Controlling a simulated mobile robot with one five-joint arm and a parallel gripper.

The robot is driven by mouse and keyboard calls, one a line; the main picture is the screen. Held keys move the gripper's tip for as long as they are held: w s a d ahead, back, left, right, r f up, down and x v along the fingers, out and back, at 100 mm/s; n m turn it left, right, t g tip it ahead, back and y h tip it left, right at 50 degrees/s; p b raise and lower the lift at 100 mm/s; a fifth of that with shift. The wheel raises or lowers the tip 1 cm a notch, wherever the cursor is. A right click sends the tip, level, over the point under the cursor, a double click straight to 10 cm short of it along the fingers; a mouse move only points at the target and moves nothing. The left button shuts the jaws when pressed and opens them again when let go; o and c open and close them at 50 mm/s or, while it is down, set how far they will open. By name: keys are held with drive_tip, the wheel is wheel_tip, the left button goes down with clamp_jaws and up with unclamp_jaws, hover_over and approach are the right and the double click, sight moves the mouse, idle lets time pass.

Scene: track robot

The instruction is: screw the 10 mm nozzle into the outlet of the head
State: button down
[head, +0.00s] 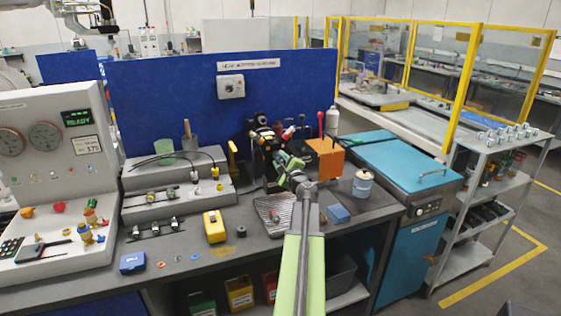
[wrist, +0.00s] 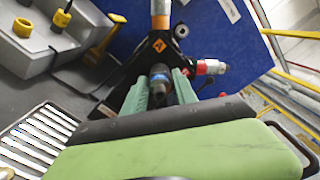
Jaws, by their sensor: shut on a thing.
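My gripper (wrist: 157,78) has two green jaws, shut on a small dark nozzle with a blue band (wrist: 159,84). Its size marking cannot be read. In the head view my gripper (head: 283,159) is at the front of the black head assembly (head: 262,134), and the nozzle cannot be made out there. In the wrist view the dark head (wrist: 132,75), with an orange label, lies just beyond the jaws. I cannot tell whether the nozzle touches the head, and the outlet is not clearly seen.
A red-and-silver fitting (wrist: 209,67) is close right of the jaws in the wrist view. An orange block (head: 325,159) stands right of the head. A slotted metal tray (head: 273,209) lies below. A grey stand with fittings (head: 178,187) is to the left.

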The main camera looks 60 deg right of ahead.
drive_tip(key=shift+m, duration=0.5)
drive_tip(key=c, duration=1.4)
unclamp_jaws()
drive_tip(key=shift+m, duration=0.4)
drive_tip(key=o, duration=0.5)
drive_tip(key=shift+a, duration=0.1)
